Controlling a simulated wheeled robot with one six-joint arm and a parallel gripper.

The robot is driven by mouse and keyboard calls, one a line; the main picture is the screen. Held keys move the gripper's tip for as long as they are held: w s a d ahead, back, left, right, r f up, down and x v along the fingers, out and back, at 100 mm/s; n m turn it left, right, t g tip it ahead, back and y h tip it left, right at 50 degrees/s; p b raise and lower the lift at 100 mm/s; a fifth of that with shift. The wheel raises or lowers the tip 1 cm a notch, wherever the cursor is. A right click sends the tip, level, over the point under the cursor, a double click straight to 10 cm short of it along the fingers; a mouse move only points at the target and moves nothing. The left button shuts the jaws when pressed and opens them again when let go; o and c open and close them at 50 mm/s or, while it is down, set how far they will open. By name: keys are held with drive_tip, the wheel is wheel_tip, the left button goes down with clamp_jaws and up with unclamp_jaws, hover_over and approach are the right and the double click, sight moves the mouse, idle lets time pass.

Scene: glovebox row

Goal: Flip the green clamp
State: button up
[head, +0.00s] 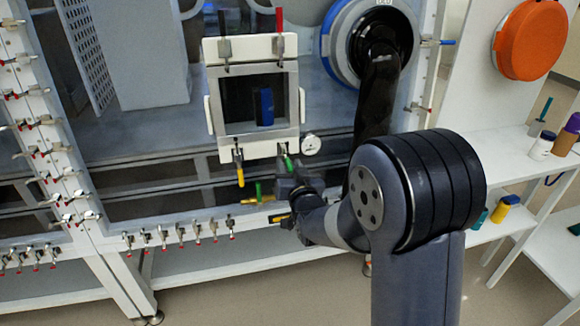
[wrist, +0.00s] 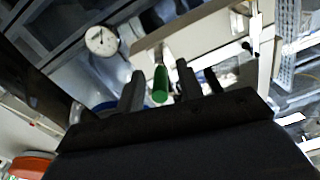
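The green clamp (head: 288,163) is at the lower right corner of the white square door frame. In the head view its green handle points downward and is partly hidden by my gripper (head: 290,179), which is just below it. In the wrist view the green handle (wrist: 160,84) lies between the two fingers of my gripper (wrist: 160,88). The fingers are apart, with a visible gap on each side of the handle, so I see no grip on it.
A yellow clamp (head: 239,173) hangs at the frame's lower left; red (head: 279,27) and dark (head: 223,45) clamps are on top. A round gauge (head: 311,145) sits right of the green clamp. A brass fitting (head: 258,200) is below. A blue-ringed port (head: 345,45) is upper right.

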clamp_jaws()
idle(0.3)
idle(0.3)
